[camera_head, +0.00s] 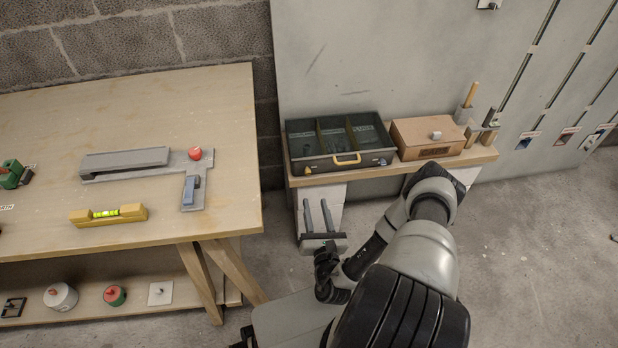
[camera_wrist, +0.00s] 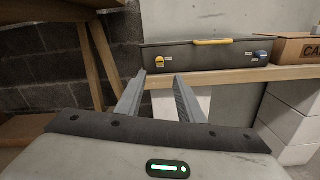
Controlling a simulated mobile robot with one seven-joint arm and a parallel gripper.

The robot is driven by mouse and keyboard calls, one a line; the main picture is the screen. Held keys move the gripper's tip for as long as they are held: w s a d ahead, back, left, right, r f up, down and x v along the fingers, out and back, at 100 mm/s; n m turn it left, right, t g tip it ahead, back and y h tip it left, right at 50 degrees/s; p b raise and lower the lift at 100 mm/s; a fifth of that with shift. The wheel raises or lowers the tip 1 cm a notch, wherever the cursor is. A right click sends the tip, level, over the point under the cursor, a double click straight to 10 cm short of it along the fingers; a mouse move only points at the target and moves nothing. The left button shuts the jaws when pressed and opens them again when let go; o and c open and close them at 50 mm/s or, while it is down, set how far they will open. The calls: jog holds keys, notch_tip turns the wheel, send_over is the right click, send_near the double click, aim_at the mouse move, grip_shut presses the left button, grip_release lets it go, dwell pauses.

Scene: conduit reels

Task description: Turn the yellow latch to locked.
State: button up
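The yellow latch (camera_head: 308,171) is on the left of the front face of a dark, open-topped case (camera_head: 334,163) with a yellow handle (camera_head: 347,159). In the wrist view the yellow latch (camera_wrist: 159,61) is small, and I cannot tell if it is locked. A blue latch (camera_wrist: 261,54) is on the right of the same face. My gripper (camera_head: 316,203) is in front of and below the case, apart from it. Its two fingers (camera_wrist: 159,78) are spread with nothing between them, pointing towards the yellow latch side.
The case stands on a narrow wooden shelf (camera_head: 450,161), beside a cardboard box (camera_head: 425,137) and tool holders. A wooden workbench (camera_head: 130,110) with a grey metal tool and a yellow level (camera_head: 108,214) is at left. Open floor lies right.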

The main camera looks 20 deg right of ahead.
aim_at(308, 173)
jog(key=b+x, duration=0.2)
jog(key=x, duration=1)
jog(key=shift+w, duration=0.35)
grip_shut()
